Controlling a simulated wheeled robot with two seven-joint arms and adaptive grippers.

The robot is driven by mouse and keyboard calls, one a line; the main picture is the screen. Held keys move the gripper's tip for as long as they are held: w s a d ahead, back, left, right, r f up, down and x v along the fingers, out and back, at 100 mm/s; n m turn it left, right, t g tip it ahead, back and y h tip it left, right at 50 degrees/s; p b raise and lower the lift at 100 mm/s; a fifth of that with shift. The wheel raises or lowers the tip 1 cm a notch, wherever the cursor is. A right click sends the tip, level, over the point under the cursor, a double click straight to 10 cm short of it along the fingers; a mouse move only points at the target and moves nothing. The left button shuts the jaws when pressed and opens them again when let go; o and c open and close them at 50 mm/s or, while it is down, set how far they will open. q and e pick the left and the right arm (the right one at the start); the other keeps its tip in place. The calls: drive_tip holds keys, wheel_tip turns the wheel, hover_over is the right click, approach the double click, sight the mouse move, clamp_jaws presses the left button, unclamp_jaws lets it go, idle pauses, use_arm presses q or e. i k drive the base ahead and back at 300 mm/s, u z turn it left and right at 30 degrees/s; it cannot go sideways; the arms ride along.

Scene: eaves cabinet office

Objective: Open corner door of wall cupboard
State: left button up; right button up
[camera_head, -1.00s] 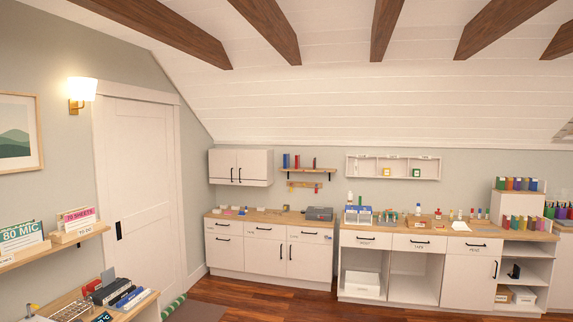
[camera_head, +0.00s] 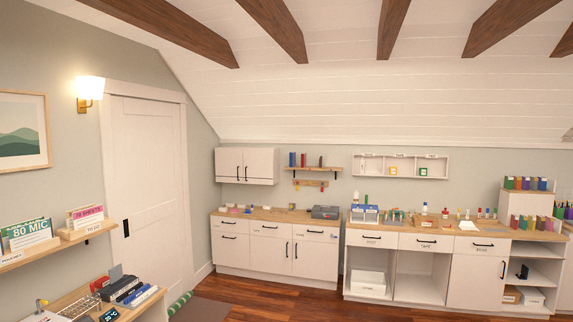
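The white wall cupboard (camera_head: 247,165) hangs on the back wall in the room's corner, above the left base cabinet. It has two doors, both shut, with dark upright handles near their meeting edges. The corner door (camera_head: 229,163) is the left one, nearest the corner; its handle (camera_head: 238,173) is at its lower right. Neither of my grippers is in the head view.
A base cabinet (camera_head: 272,247) with a wooden top stands below the cupboard, with small items and a grey box (camera_head: 326,212) on it. A worktop with open shelves is to the right. A shelf (camera_head: 60,242) and desk are at left. Wooden floor (camera_head: 262,297) lies in front.

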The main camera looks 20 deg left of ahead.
sight(228, 162)
drive_tip(key=u, duration=0.1)
drive_tip(key=i, duration=1.15)
drive_tip(key=u, duration=0.4)
drive_tip(key=i, duration=2.05)
drive_tip(key=u, duration=0.65)
drive_tip(key=i, duration=2.3)
drive_tip(key=u, duration=0.45)
drive_tip(key=i, duration=2.6)
drive_tip(key=u, duration=0.15)
